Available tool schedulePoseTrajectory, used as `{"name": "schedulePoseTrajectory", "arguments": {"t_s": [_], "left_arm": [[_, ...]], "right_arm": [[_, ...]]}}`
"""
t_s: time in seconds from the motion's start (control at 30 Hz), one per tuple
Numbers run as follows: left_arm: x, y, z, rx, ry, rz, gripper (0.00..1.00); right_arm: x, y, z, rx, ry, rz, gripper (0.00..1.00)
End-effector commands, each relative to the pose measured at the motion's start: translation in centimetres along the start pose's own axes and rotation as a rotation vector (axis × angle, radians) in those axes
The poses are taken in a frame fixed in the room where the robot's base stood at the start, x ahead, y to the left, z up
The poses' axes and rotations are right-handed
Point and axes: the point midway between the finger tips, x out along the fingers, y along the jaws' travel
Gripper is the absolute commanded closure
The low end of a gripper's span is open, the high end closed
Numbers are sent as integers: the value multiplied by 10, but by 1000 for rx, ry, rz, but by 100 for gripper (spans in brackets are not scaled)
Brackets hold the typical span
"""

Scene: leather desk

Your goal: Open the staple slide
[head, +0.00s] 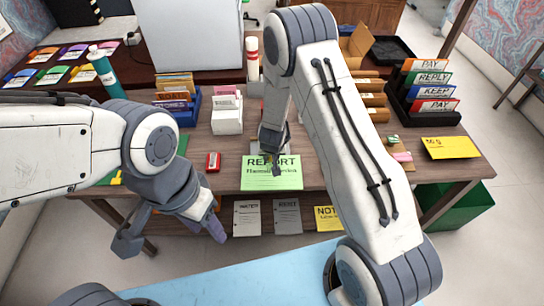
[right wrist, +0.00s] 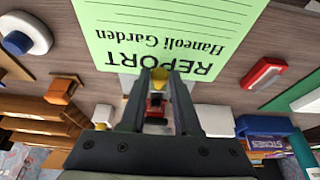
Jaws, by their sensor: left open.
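I cannot clearly pick out a stapler or its slide. My right gripper (head: 275,168) hangs over the upper part of the green REPORT sheet (head: 262,180). In the right wrist view its two fingers (right wrist: 161,75) stand a little apart. A small yellow-topped thing (right wrist: 158,76) shows between the fingertips, with a red part (right wrist: 157,104) below it in the picture. Whether the fingers grip it is unclear. A small red and white item (head: 213,161) lies left of the sheet. My left gripper (head: 170,236) is open and empty in front of the desk's near edge.
A white file box (head: 227,122) and a blue bin (head: 190,118) stand behind the red item. A dark rack of labelled cards (head: 432,112) stands at the right, near a yellow sheet (head: 450,148). Papers lie on a lower shelf. My right arm hides part of the desk.

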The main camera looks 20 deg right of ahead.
Motion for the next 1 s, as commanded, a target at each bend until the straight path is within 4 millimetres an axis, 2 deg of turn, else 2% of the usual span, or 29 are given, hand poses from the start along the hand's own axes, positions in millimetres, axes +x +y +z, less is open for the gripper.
{"name": "schedulePoseTrajectory", "arguments": {"t_s": [0.03, 0.07, 0.37, 0.47, 0.57, 0.8, 1.0], "left_arm": [[0, 0, 0, 0, 0, 0, 50], [0, 0, 0, 0, 0, 0, 50], [0, 0, 0, 0, 0, 0, 50], [-2, 0, 0, 0, 0, 0, 50], [-5, 0, 0, 0, 0, 0, 50], [-20, 2, -1, -1, 0, 0, 50], [-30, 2, -2, -2, 0, 0, 50]], "right_arm": [[0, 0, -1, -1, 2, -1, 49], [0, 0, -1, -1, 2, -1, 42], [-1, 1, 0, 1, 1, 1, 42], [-7, 1, -1, 1, 2, 0, 42], [-22, 0, -2, 2, 3, 0, 42], [-73, 0, -3, 1, 4, -1, 42], [-99, 1, -1, 1, 2, 0, 42]]}}
